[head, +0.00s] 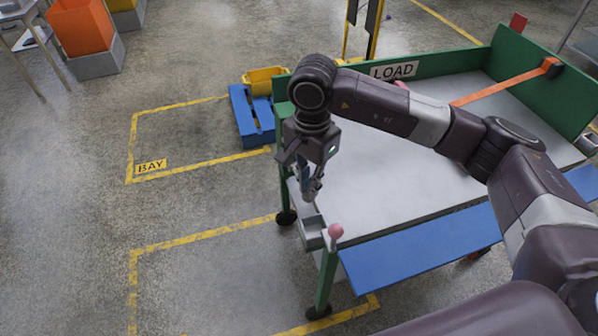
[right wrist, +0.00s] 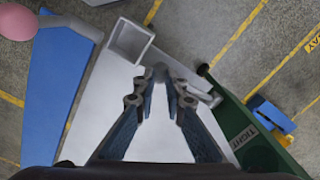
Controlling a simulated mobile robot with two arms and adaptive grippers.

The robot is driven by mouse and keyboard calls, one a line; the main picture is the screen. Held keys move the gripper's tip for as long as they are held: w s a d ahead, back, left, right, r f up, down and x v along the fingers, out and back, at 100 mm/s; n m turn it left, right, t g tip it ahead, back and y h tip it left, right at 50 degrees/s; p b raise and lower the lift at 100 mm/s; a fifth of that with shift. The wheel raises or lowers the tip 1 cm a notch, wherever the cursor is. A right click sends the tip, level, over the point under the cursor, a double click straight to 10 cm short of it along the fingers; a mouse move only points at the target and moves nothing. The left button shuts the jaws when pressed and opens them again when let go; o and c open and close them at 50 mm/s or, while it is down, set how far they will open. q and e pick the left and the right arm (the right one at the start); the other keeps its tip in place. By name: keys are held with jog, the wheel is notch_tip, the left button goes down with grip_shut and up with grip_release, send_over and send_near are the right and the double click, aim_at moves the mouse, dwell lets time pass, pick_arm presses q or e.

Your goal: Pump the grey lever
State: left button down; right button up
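A grey lever (right wrist: 207,97) shows in the right wrist view as a short rod at the cart's edge, partly behind a finger. Its rounded end appears to lie between my fingertips. My right gripper (head: 311,191) points down at the near left corner of the cart; its fingers are close together. In the right wrist view my gripper (right wrist: 160,77) has its fingers converging on the grey end, with a narrow gap between them. In the head view the gripper hides most of the lever. My left gripper is not in view.
The green cart (head: 440,59) has a grey top and an orange strap (head: 500,84). A pink ball knob (head: 336,230) stands beside a small open grey box (head: 312,231) at the corner. A blue panel (head: 420,247) runs along the near side.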

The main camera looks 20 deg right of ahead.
jog(key=shift+r, duration=0.75)
jog(key=shift+w+r+p, duration=0.25)
jog(key=shift+w+r, duration=0.1)
jog(key=shift+r, duration=0.35)
jog(key=shift+w+r+p, duration=0.3)
jog(key=shift+r, duration=0.4)
jog(key=shift+w+r+p, duration=0.25)
jog(key=shift+w+r, duration=0.1)
jog(key=shift+r, duration=0.35)
jog(key=shift+f, duration=0.1)
jog(key=shift+s+f+b, duration=0.25)
jog(key=shift+f+b, duration=0.45)
jog(key=shift+f, duration=0.05)
jog(key=shift+s+f+b, duration=0.25)
jog(key=shift+f+b, duration=0.4)
jog(key=shift+f, duration=0.05)
jog(key=shift+s+f+b, duration=0.25)
jog(key=shift+f+b, duration=0.45)
jog(key=shift+f, duration=0.2)
